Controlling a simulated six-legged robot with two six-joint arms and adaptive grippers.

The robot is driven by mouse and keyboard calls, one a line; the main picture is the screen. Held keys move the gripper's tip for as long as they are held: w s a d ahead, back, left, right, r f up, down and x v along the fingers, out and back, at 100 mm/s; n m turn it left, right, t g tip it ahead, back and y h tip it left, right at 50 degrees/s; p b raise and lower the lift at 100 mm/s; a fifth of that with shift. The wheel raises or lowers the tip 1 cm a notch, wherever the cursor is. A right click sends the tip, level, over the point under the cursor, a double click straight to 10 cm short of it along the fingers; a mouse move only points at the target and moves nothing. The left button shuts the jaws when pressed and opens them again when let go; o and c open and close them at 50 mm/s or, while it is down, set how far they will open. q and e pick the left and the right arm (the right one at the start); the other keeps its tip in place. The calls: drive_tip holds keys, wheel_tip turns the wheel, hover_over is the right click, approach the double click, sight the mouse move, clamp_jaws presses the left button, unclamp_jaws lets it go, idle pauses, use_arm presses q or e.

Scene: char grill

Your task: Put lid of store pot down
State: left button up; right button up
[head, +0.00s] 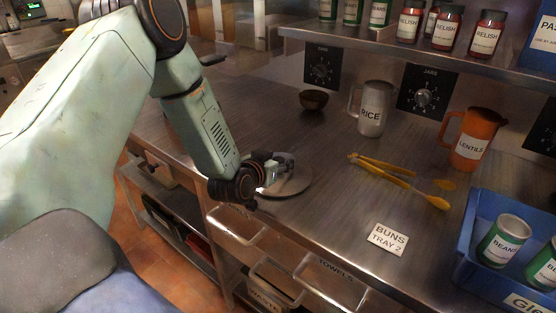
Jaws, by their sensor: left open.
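A round grey metal lid (296,183) lies on the steel counter, left of the middle of the head view. My left gripper (275,172) is at the lid, over its left part and near its centre. Its jaws are open, and they and the wrist hide part of the lid. I cannot tell whether the fingers touch the lid's handle. No store pot can be made out. My right gripper is not in view.
A blue crate (468,250) holds BEANS cans at right. A shelf (390,45) with jars overhangs the back.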

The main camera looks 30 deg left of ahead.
use_arm(q)
drive_tip(key=shift+d+r, duration=0.1)
drive_tip(key=shift+r, duration=0.15)
drive_tip(key=p+v, duration=0.2)
drive_tip(key=v, duration=0.8)
drive_tip(key=shift+p, duration=0.35)
drive_tip(key=shift+p+v, duration=0.35)
drive_tip(key=shift+v, duration=0.65)
drive_tip(key=shift+d+f, duration=0.1)
